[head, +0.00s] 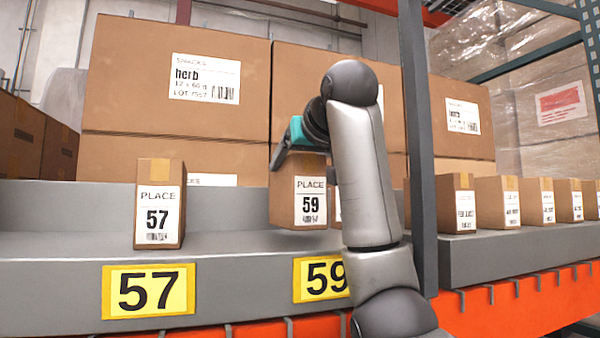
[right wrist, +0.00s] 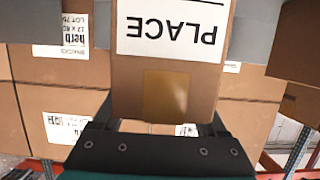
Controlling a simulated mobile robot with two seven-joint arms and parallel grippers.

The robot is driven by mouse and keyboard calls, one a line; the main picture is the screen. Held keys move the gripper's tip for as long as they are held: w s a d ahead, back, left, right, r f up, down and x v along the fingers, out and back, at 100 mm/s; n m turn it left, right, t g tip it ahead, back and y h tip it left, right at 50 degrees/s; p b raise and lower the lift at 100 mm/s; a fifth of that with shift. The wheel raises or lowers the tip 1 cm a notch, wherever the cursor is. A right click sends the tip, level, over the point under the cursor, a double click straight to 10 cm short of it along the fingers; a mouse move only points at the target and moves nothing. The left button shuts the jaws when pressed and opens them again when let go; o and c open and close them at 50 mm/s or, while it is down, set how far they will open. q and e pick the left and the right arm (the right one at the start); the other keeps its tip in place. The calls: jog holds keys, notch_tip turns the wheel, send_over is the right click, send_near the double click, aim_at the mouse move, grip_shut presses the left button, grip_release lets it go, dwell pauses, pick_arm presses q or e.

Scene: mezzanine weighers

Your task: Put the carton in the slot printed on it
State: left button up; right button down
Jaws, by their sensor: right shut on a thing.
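The carton (head: 310,205) is a small brown box with a white label reading PLACE 59. My right gripper (head: 303,150) is shut on its top and holds it upright over the grey shelf, above the yellow 59 sign (head: 318,279). Its base looks close to the shelf surface; I cannot tell whether it touches. My arm covers the right end of the sign. In the right wrist view the carton (right wrist: 170,65) sits between the two dark fingers (right wrist: 160,125), with PLACE upside down. My left gripper is not in view.
A carton labelled PLACE 57 (head: 158,205) stands on the shelf behind the yellow 57 sign (head: 148,291). A dark upright post (head: 418,130) is right of my arm. Several small cartons (head: 497,204) stand on the ledge beyond it. Large brown boxes (head: 180,110) fill the back.

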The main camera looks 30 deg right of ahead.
jog(key=shift+s+d+f, duration=0.1)
jog(key=shift+s+f, duration=0.05)
jog(key=shift+f, duration=0.25)
jog(key=shift+s+d+f, duration=0.1)
jog(key=shift+s+f, duration=0.05)
jog(key=shift+f, duration=0.25)
jog(key=shift+w+a, duration=0.2)
jog(key=shift+f, duration=0.15)
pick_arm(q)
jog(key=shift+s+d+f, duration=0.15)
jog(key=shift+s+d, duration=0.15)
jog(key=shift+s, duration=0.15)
pick_arm(e)
grip_release()
